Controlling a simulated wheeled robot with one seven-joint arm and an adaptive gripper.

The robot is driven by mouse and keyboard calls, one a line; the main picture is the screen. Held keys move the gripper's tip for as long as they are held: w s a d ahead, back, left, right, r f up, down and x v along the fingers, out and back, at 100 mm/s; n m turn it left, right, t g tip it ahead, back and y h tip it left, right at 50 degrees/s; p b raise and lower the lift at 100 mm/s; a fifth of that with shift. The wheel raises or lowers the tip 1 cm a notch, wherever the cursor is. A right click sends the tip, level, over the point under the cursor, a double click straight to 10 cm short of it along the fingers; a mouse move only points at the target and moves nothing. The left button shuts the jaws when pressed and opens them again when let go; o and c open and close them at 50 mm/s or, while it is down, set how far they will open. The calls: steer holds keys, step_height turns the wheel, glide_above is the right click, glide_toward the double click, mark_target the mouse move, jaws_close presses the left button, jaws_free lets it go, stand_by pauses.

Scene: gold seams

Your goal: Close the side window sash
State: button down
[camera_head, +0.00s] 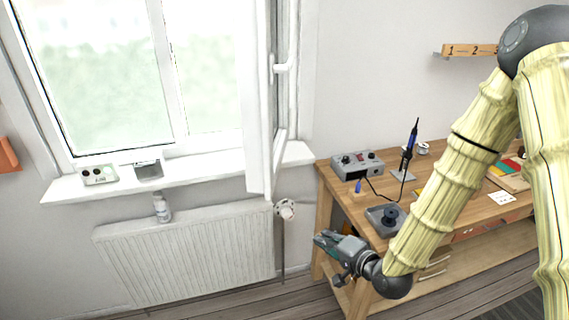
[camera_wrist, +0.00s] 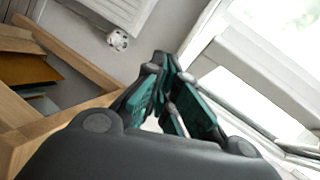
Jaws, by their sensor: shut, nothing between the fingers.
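The side window sash (camera_head: 257,100) is white-framed and stands swung open into the room, seen nearly edge-on in the head view. Its white handle (camera_head: 283,67) points out to the right on the frame. My gripper (camera_head: 320,239) is low, below and to the right of the sash, beside the workbench's left end and apart from the sash. In the wrist view my gripper (camera_wrist: 168,62) has its green-padded fingers together with nothing between them. White framing with glass (camera_wrist: 262,80) fills the right of that view; I cannot tell how much of it is the sash.
Small items stand on the sill (camera_head: 215,165). Floor shows between radiator and bench.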

steer(key=w+a+r+m+t+y+p, duration=0.1)
steer(key=w+r+m+t+y+p, duration=0.2)
steer(key=r, duration=1.2)
steer(key=w+a+n+p, duration=0.1)
steer(key=w+a+p, duration=0.3)
steer(key=w+a, duration=0.5)
steer(key=shift+w+a+f+p, duration=0.15)
steer(key=shift+w+a+p, duration=0.1)
steer(key=shift+a+p, duration=0.2)
